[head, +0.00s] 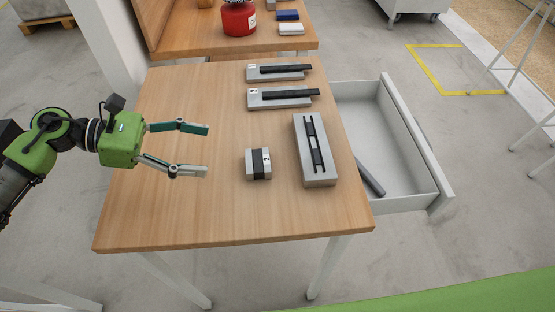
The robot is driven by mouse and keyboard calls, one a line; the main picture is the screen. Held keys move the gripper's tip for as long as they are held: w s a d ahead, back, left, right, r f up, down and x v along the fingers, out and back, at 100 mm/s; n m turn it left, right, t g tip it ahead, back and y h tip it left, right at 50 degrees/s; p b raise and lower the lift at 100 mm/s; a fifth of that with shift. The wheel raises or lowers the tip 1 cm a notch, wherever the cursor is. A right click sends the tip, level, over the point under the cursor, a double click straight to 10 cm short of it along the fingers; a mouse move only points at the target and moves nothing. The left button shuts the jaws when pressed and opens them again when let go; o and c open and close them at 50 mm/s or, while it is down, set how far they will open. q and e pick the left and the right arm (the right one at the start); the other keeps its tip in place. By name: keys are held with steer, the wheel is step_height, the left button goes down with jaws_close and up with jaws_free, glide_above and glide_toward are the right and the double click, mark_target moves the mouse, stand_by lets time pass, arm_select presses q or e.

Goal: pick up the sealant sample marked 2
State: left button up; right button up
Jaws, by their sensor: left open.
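Two sealant samples lie at the back of the wooden table, each a flat grey base with a black strip on top and a small white label at its left end. The rear sample (258,76) has a label that looks like 1. The front sample (275,103) has a label that may read 2, but it is too small to be sure. My left gripper (208,151) is open and empty over the table's left part. It is apart from both samples, to their left and nearer the front. My right gripper is not in view.
A grey block with a black band (248,166) and a long grey block with a black slotted frame (326,176) stand on the table (190,220). An open drawer (400,130) at right holds a dark bar (370,180). A red canister (238,20) stands behind.

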mark_target(258, 160)
arm_select(q)
steer(key=x, duration=0.1)
steer(key=p+x, duration=0.1)
steer(key=x, duration=0.1)
steer(key=shift+s+d+f, duration=0.2)
steer(key=shift+s+d, duration=0.05)
steer(key=shift+s, duration=0.1)
steer(key=p+x, duration=0.1)
steer(key=x, duration=0.3)
steer(key=shift+f, duration=0.1)
steer(key=shift+d+f+p, duration=0.1)
steer(key=shift+d+p, duration=0.1)
steer(key=shift+p, duration=0.1)
steer(key=shift+w+d, duration=0.1)
steer(key=shift+d, duration=0.1)
steer(key=p+x, duration=0.2)
steer(key=x, duration=0.3)
steer(key=shift+w+p, duration=0.1)
steer(key=shift+p, duration=0.2)
steer(key=shift+a, duration=0.1)
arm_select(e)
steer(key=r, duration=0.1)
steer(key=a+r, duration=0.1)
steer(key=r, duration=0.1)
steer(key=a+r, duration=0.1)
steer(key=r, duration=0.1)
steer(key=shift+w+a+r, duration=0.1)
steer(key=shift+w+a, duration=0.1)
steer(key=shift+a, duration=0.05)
